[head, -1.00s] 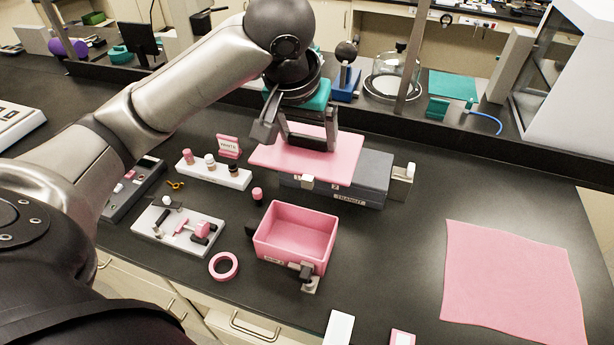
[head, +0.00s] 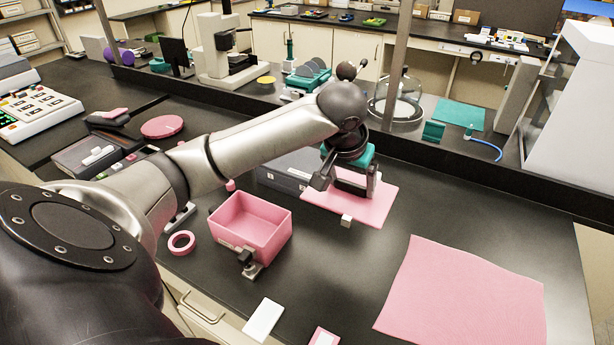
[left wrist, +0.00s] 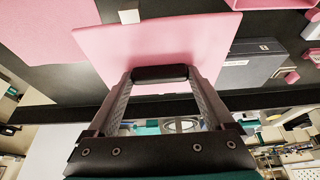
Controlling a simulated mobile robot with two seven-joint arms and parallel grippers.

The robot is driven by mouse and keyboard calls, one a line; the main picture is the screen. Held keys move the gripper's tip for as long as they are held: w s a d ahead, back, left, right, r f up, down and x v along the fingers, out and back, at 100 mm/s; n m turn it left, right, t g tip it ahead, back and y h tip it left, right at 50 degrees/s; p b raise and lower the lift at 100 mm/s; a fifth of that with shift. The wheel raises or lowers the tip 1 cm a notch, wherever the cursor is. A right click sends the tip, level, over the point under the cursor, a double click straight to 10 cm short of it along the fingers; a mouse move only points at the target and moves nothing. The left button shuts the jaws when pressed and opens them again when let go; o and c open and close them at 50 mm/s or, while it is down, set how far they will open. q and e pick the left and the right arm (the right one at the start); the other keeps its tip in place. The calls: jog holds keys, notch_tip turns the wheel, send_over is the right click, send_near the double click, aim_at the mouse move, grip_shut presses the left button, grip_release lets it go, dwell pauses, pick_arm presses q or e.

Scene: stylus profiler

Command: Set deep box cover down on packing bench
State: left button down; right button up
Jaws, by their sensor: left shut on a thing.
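The deep box cover (head: 376,211) is a flat pink plate with a dark handle (left wrist: 160,73) on top and a small pale latch block at its front edge. My left gripper (head: 352,184) is shut on that handle, fingers on both sides of it. The cover is roughly level over the black packing bench (head: 320,270), right of the grey case. I cannot tell whether it touches the bench. The cover (left wrist: 165,38) also fills the upper middle of the left wrist view. The open pink deep box (head: 250,228) stands left of the cover. My right gripper is not in view.
The grey case (head: 290,168) lies just left of and behind the cover. A pink cloth (head: 465,300) lies at the right. A pink tape ring (head: 181,243) and a white card (head: 263,319) lie near the front edge. Bare bench shows between box and cloth.

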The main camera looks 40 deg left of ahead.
pick_arm(q)
notch_tip(320, 180, down, 14)
jog(key=shift+a+f+b, duration=0.1)
jog(key=shift+b, duration=0.85)
jog(key=shift+f, duration=0.9)
jog(key=shift+f+b, duration=0.35)
jog(key=shift+f, duration=1.25)
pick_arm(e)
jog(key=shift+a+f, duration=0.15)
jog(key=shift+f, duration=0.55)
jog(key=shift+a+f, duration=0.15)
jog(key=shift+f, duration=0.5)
pick_arm(q)
jog(key=shift+f, duration=0.1)
grip_release()
jog(key=p+v, duration=0.2)
jog(key=v, duration=1)
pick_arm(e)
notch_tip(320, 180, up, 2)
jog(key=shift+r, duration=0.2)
